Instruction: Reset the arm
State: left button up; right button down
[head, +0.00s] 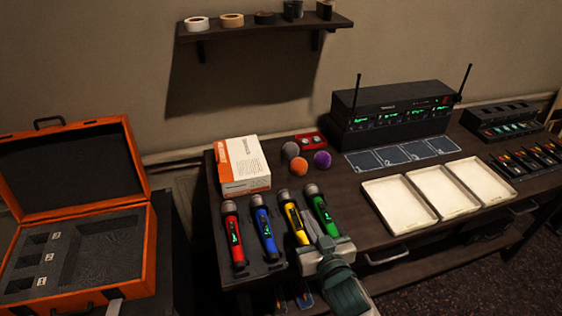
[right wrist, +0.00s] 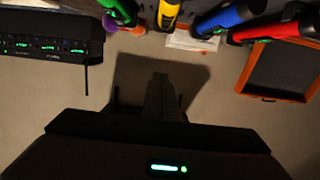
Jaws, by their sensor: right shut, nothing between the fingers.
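My right gripper (head: 316,232) is at the front edge of the desk, in front of the yellow and green microphones. It is shut and holds nothing. In the right wrist view its dark fingers (right wrist: 160,82) are together, against the wall. A red microphone (head: 234,237), a blue one (head: 264,233), a yellow one (head: 293,221) and a green one (head: 322,213) lie side by side in a dark rack. The gripper hides part of the lower ends of the yellow and green ones; whether it touches them I cannot tell. My left gripper is not in view.
An open orange case (head: 148,246) stands at left. On the desk are a white-orange box (head: 243,168), several foam balls (head: 299,166), a black receiver (head: 391,118) with antennas, white trays (head: 401,205) and chargers at right. A shelf (head: 265,27) hangs above.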

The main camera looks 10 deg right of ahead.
jog(key=s+d+f+n+g, duration=0.1)
jog(key=s+f+g, duration=0.35)
jog(key=s, duration=0.55)
jog(key=s+d+f+g, duration=0.1)
jog(key=s+f+g, duration=0.4)
jog(key=s, duration=0.5)
jog(key=s+d+f+n+g, duration=0.1)
jog(key=s+f+g, duration=0.2)
jog(key=s+f, duration=0.55)
jog(key=s+f+g+b, duration=0.1)
jog(key=s+f+g, duration=0.15)
jog(key=f, duration=2.35)
jog(key=s+d+f+b, duration=0.1)
jog(key=s+d+f, duration=0.2)
jog(key=s+f, duration=1.5)
jog(key=shift+s+f+h, duration=0.3)
jog(key=shift+s+f, duration=0.05)
jog(key=shift+f, duration=0.1)
